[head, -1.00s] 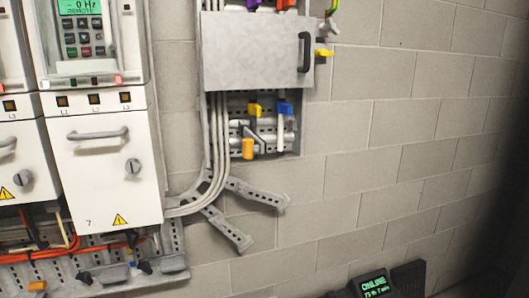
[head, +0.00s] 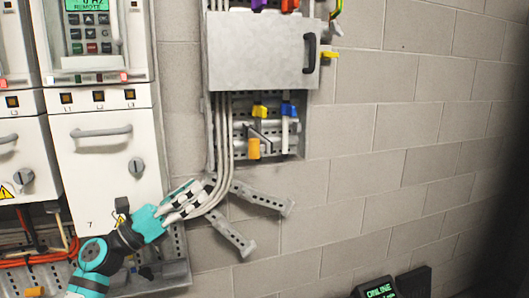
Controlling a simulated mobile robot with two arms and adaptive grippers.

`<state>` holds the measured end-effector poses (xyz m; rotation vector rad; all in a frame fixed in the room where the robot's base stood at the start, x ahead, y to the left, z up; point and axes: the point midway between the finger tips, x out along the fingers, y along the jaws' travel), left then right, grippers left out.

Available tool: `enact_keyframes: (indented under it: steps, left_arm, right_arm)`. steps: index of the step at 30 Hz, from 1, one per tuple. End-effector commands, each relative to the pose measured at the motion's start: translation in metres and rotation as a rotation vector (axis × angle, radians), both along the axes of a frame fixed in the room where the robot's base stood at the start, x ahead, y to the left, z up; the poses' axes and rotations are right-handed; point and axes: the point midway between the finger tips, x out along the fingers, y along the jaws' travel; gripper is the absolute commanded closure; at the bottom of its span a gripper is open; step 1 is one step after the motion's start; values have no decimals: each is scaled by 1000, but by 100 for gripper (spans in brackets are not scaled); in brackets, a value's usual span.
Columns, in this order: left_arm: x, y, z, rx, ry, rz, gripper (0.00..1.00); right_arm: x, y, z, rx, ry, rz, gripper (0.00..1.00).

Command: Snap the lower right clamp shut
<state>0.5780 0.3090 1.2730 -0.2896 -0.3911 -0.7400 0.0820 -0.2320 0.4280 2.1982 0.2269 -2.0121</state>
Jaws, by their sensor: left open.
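Below a grey cover plate (head: 262,50) with a black handle, an open strip of the wall panel holds small coloured parts: a yellow one (head: 260,111), a blue one (head: 288,109) at the right with a pale bar under it, and an orange one (head: 253,148) at the lower left. I cannot tell which is the lower right clamp or whether it is shut. My left gripper (head: 197,198), teal with black-and-white fingers, is open and reaches from the lower left. It is below and left of these parts, in front of the grey cable bend. My right gripper is not in view.
Grey cables (head: 222,140) run down the panel and curve left behind my fingers. Perforated metal brackets (head: 262,198) stick out below. White drive cabinets (head: 100,145) stand at the left. The block wall at the right is bare. A lit display (head: 380,290) shows at the bottom.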

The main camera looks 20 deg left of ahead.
Motion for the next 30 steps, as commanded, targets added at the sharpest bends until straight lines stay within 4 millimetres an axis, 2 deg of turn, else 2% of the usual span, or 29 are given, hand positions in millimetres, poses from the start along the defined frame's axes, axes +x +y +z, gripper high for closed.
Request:
enact_keyframes:
  steps: [4, 11, 24, 30]
  left_arm:
    - [1, 1, 4, 121, -35, -3, 52]
    - [16, -14, 17, 135, -39, -6, 52]
    - [78, -77, 55, 130, -37, -8, 52]
    - [102, -99, 66, 130, -35, -8, 52]
  right_arm:
    - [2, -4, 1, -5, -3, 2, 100]
    - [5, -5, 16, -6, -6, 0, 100]
    - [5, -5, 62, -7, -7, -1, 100]
    - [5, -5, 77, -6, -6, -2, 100]
